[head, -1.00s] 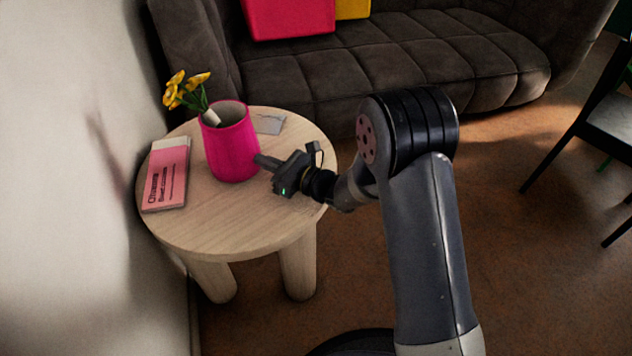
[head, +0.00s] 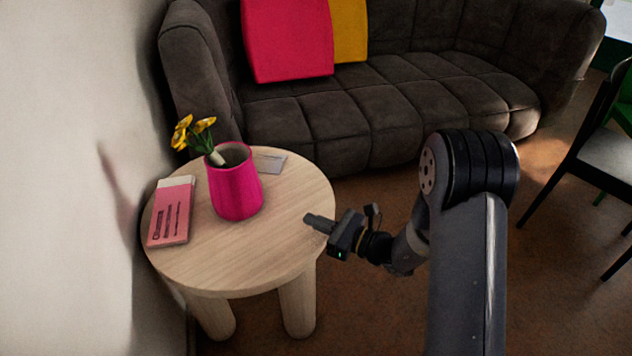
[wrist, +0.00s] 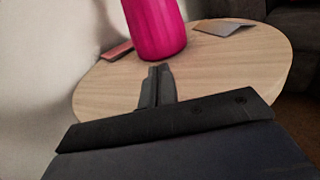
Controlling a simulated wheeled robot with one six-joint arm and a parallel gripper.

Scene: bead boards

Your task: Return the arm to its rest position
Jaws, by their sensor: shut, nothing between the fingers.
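My gripper (head: 312,223) is shut and empty. In the head view its fingertips are over the right edge of the round wooden table (head: 240,265), apart from the vase. The wrist view shows the shut fingers (wrist: 156,80) pointing toward the base of the pink vase (wrist: 154,30). In the head view the pink vase (head: 236,187) stands upright with yellow flowers (head: 192,132) in it. My arm stretches from the lower right toward the table.
A pink book (head: 171,212) lies at the table's left. A grey card (head: 271,164) lies behind the vase. A wall (head: 70,180) stands close at the left. A dark sofa (head: 400,100) is behind, and a black chair (head: 600,160) is at the right. The table's front is clear.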

